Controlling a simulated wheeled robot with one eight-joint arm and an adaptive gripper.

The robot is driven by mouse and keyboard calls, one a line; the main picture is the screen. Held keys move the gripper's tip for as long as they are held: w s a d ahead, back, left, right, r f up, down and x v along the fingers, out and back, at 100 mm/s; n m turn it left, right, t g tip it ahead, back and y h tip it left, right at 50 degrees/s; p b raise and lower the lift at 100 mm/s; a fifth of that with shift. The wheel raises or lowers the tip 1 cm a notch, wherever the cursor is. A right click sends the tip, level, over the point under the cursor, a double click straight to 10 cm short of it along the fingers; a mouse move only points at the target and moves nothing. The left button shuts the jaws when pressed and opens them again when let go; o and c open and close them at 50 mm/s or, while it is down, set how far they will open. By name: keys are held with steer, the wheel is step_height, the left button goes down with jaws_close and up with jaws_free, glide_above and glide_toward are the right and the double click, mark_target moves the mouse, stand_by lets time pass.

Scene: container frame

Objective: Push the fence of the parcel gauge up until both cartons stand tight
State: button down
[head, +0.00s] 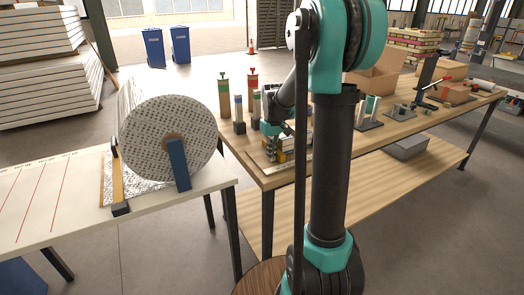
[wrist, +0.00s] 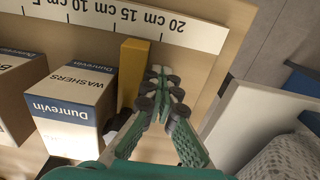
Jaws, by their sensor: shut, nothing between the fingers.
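The fence (wrist: 131,70) is an ochre upright block standing across the gauge by the white centimetre scale (wrist: 120,20) in the wrist view. A white and blue Dunrevin washers carton (wrist: 65,108) stands to its left, with a narrow gap at least at the top. A second carton (wrist: 18,72), cut off by the left edge, stands further left, seemingly slightly apart. My gripper (wrist: 164,78) is shut and empty, its fingertips low on the fence's right side; whether they touch it is unclear. In the head view my arm largely hides the gauge.
A separate table (head: 50,195) with a large bubble-wrap roll (head: 150,125) is at left. Bare board lies right of my fingers.

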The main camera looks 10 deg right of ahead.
mark_target(279, 151)
steer(key=shift+w+d, duration=0.25)
steer(key=shift+d, duration=0.5)
steer(key=shift+w+d, duration=0.25)
steer(key=shift+d, duration=0.5)
steer(key=shift+w+d, duration=0.25)
steer(key=shift+d, duration=0.5)
steer(key=shift+s+a, duration=0.1)
steer(key=shift+a, duration=0.15)
steer(key=shift+s+a, duration=0.1)
steer(key=shift+a, duration=0.3)
steer(key=shift+r, duration=3.5)
steer(key=shift+s, duration=0.1)
steer(key=s+a+f+m+t, duration=0.1)
steer(key=s+f, duration=0.5)
steer(key=s, duration=0.6)
steer(key=s+a+f+m+t, duration=0.2)
steer(key=s+f, duration=0.5)
steer(key=s, duration=0.5)
steer(key=shift+s+a+m+t, duration=0.3)
steer(key=shift+a+t, duration=0.2)
steer(key=shift+t, duration=0.1)
steer(key=shift+w, duration=0.1)
